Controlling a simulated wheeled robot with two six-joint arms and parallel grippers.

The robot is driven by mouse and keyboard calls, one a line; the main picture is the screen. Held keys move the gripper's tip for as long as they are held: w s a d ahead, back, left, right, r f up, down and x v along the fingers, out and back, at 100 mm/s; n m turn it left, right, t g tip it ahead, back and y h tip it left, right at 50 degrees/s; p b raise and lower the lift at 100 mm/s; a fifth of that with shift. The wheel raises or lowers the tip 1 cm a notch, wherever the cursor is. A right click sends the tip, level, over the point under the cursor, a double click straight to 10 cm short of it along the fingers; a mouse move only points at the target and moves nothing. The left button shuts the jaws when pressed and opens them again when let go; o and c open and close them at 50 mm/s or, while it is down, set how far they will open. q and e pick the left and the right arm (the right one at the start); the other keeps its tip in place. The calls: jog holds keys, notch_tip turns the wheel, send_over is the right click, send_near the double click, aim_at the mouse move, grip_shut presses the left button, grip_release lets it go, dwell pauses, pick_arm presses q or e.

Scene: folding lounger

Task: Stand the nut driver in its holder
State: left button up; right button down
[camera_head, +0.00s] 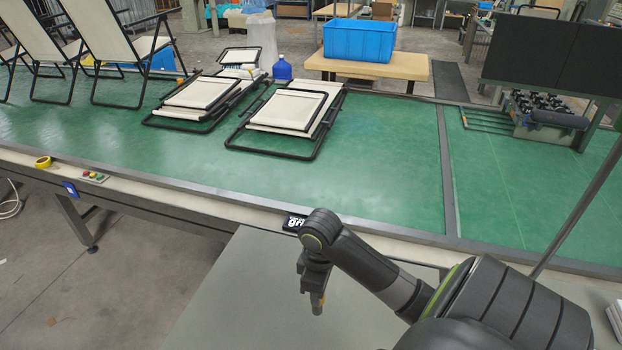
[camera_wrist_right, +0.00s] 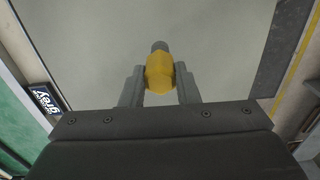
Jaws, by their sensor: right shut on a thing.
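The nut driver has a yellow handle (camera_wrist_right: 160,74) with a grey end beyond it, seen in the right wrist view. My right gripper (camera_wrist_right: 159,86) is shut on the yellow handle, one finger on each side. In the head view my right gripper (camera_head: 312,284) hangs down over the grey worktop, and a small part of the nut driver (camera_head: 318,304) shows below it. I cannot make out the nut driver's holder in either view. My left gripper is not in view.
The grey worktop (camera_head: 235,295) is bare left of my right arm. A small black box with white lettering (camera_head: 294,222) lies at the green conveyor's near edge. Folded loungers (camera_head: 290,110) lie on the green conveyor (camera_head: 370,170). A blue crate (camera_head: 360,40) stands behind.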

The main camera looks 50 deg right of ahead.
notch_tip(320, 180, down, 10)
jog(key=shift+r, duration=0.1)
dwell(0.4)
jog(key=shift+s, duration=0.1)
jog(key=c, duration=1.1)
grip_release()
